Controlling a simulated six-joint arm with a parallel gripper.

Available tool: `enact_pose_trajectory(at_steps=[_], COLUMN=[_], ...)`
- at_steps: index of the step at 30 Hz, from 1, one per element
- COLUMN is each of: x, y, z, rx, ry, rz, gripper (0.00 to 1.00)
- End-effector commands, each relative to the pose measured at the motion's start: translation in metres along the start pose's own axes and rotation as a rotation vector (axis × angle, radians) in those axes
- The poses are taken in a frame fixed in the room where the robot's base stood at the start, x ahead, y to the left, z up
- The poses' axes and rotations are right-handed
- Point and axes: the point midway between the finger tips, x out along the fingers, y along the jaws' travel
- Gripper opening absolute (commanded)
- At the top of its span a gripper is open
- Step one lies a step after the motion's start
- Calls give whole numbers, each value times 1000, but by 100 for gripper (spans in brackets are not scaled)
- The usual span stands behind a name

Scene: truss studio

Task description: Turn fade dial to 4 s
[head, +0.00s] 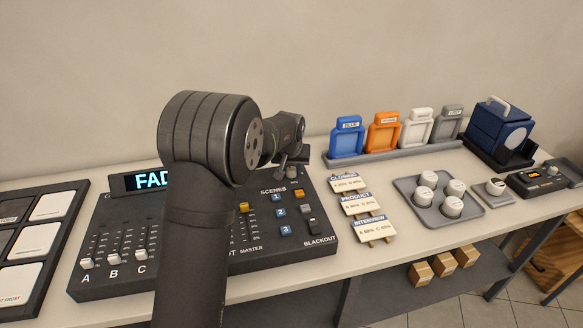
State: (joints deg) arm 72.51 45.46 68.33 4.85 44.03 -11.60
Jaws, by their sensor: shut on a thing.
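The dark lighting console (318,232) lies on the table with lettered sliders at its left and numbered blue scene buttons. The fade dial (292,172) is a small grey knob at the console's back right, partly hidden by my gripper. My gripper (288,164) points down over it, with its fingers shut on the dial. The dial's pointer and scale cannot be read.
Scene cards (362,207) lie just right of the console. A grey tray (432,210) with several white pucks, coloured frames (384,133) in a rack and a blue box (500,128) stand farther right. My arm crosses the console's middle.

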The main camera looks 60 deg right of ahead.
Motion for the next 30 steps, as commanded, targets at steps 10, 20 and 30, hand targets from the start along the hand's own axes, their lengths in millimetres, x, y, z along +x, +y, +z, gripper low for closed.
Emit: enact_pose_trajectory(at_steps=[10, 20, 30], x=[0, 0, 1], y=[-2, -4, -5], z=[0, -1, -2], rx=[238, 525, 767], ry=[0, 0, 0], rz=[101, 220, 320], gripper=[7, 7, 7])
